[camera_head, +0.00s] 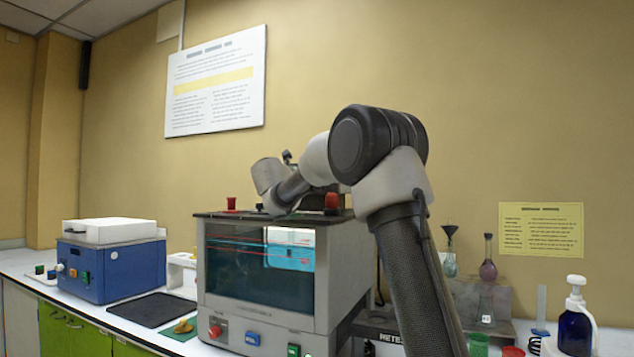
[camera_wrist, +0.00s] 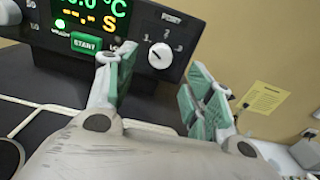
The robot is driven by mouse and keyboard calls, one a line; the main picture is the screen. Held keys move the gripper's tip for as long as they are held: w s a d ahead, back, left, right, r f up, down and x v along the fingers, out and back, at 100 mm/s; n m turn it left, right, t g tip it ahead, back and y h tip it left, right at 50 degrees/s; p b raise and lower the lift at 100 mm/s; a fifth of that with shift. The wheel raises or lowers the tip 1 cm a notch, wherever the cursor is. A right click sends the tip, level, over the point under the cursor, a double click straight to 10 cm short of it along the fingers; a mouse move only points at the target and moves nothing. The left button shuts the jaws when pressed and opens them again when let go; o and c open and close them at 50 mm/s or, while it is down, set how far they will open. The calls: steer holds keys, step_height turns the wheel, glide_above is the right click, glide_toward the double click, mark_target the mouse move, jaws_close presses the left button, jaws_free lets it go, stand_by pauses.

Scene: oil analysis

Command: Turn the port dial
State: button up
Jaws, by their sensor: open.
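The port dial (camera_wrist: 160,56) is a round white knob on a dark control panel (camera_wrist: 122,38) in the wrist view. Faint numbers and a label reading like "PORT" surround it. Which number it points to is too small to tell. My gripper (camera_wrist: 153,66) is open, with one green-padded finger to the left of the dial and the other to the right and lower. The dial appears between the fingertips; I see no contact, and the exact gap cannot be told. In the head view my arm reaches over the grey glass-fronted bath, and the dial and fingers are hidden.
A green START button (camera_wrist: 86,42) and a lit display (camera_wrist: 92,14) sit left of the dial. The grey bath (camera_head: 262,270) carries red caps on top. A blue instrument (camera_head: 111,268) stands left; flasks and a blue pump bottle (camera_head: 575,330) stand right.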

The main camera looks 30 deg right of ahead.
steer(key=shift+v, duration=2.75)
steer(key=s+d+f+m+g, duration=0.1)
steer(key=s+m, duration=0.1)
steer(key=s, duration=0.1)
steer(key=s+d+f+m+g+y, duration=0.1)
steer(key=s+d+m, duration=0.1)
steer(key=s, duration=0.2)
steer(key=s+d+f+m+g, duration=0.1)
steer(key=s+d+f+m, duration=0.1)
steer(key=s, duration=0.2)
steer(key=shift+s+d+y, duration=0.1)
steer(key=shift+d+y, duration=0.05)
steer(key=shift+y, duration=0.25)
steer(key=s+f+m+g+y, duration=0.2)
steer(key=s+f+m+y, duration=0.2)
steer(key=s+f+m, duration=0.55)
steer(key=s+f+m+g+y, duration=0.25)
steer(key=s+f, duration=0.35)
steer(key=s, duration=0.8)
steer(key=s+a+f+m+y, duration=0.6)
steer(key=s+a+f+m, duration=0.1)
steer(key=s+a+f, duration=0.2)
step_height(320, 180, down, 2)
steer(key=shift+s+a+m+t, duration=0.25)
steer(key=shift+s+m+t, duration=0.2)
steer(key=shift+s, duration=0.45)
